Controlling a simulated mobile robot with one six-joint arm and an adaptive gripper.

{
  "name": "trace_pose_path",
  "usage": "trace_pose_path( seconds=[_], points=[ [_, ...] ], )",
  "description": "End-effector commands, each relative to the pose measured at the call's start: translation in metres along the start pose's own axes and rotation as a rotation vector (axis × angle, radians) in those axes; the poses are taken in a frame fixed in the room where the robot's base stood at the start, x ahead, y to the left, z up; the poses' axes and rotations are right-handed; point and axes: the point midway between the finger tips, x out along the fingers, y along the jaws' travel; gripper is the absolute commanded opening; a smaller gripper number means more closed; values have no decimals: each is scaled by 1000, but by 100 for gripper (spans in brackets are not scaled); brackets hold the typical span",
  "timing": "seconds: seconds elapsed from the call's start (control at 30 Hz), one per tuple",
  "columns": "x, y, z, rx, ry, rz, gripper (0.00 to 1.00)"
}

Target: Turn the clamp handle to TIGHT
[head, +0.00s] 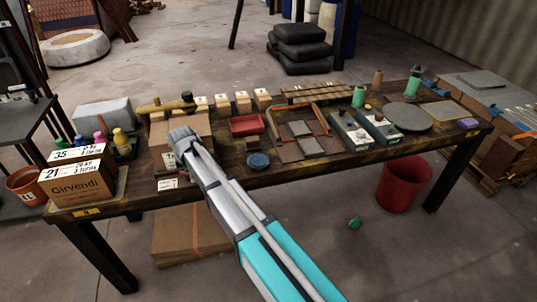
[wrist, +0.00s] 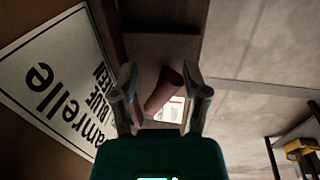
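In the wrist view a reddish-brown handle (wrist: 163,92) stands tilted between the two fingers of my gripper (wrist: 160,78). I take it to be the clamp handle. The fingers are apart, with a gap visible on both sides of the handle, so they do not appear to grip it.
A large printed sign (wrist: 50,75) fills the wrist view's left side. In the head view a cardboard box (head: 205,126) with a hammer (head: 165,105) on it stands beside my arm's end. A red tray (head: 248,125) and blue dish (head: 258,160) lie to the right on the wooden table (head: 225,187).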

Motion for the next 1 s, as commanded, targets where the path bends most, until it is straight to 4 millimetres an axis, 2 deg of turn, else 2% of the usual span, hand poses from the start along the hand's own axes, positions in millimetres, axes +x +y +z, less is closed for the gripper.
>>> trace_pose_path(
  seconds=[0.03,1.0],
  points=[
    [-11,1,0,2,0,1,58],
    [-94,0,0,6,-1,0,58]
  ],
)
